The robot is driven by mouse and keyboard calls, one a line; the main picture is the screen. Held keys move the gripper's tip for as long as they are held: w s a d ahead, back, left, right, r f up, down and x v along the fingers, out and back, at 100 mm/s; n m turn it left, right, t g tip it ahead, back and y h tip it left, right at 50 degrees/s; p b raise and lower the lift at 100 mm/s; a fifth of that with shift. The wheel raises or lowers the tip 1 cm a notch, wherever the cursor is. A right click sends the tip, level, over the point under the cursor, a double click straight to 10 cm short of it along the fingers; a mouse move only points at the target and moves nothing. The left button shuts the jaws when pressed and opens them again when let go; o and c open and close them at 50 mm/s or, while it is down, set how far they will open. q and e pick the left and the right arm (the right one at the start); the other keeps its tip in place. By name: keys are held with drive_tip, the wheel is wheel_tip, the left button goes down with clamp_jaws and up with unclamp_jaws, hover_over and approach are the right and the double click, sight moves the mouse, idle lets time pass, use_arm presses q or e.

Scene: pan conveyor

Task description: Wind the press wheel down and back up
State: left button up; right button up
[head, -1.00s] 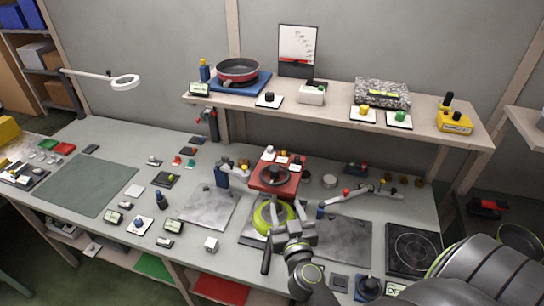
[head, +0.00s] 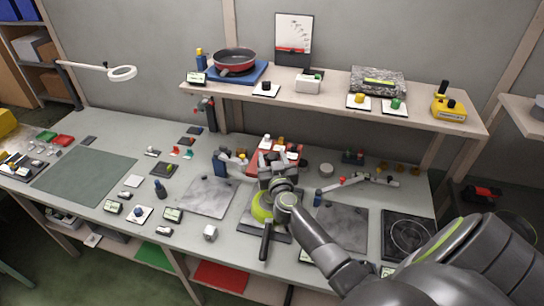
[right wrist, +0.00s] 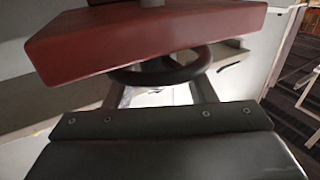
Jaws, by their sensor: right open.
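The press has a red body (head: 290,153), now mostly covered by my right arm in the head view. In the right wrist view its red block (right wrist: 150,37) hangs across the top of the picture. The dark round press wheel (right wrist: 165,73) shows just below that block. My right gripper (head: 274,172) is over the press. In the right wrist view its two fingers (right wrist: 158,88) are spread apart and reach toward the wheel, one on each side. I cannot tell whether they touch the rim. The wheel is hidden in the head view. My left gripper is not in view.
A green pan (head: 260,207) with a black handle (head: 265,240) sits in front of the press, under my arm. A grey plate (head: 208,197) lies to its left and a hob (head: 408,236) to its right. The shelf (head: 325,103) runs above and behind.

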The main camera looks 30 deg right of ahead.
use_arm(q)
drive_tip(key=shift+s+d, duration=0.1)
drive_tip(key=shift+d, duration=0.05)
use_arm(e)
drive_tip(key=shift+w+d, duration=0.25)
drive_tip(key=shift+w, duration=0.15)
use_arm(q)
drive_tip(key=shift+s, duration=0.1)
use_arm(e)
drive_tip(key=shift+s, duration=0.1)
drive_tip(key=shift+c, duration=1.2)
drive_tip(key=c, duration=0.7)
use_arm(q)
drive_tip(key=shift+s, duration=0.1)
use_arm(e)
drive_tip(key=shift+n+y, duration=0.3)
drive_tip(key=shift+y, duration=0.1)
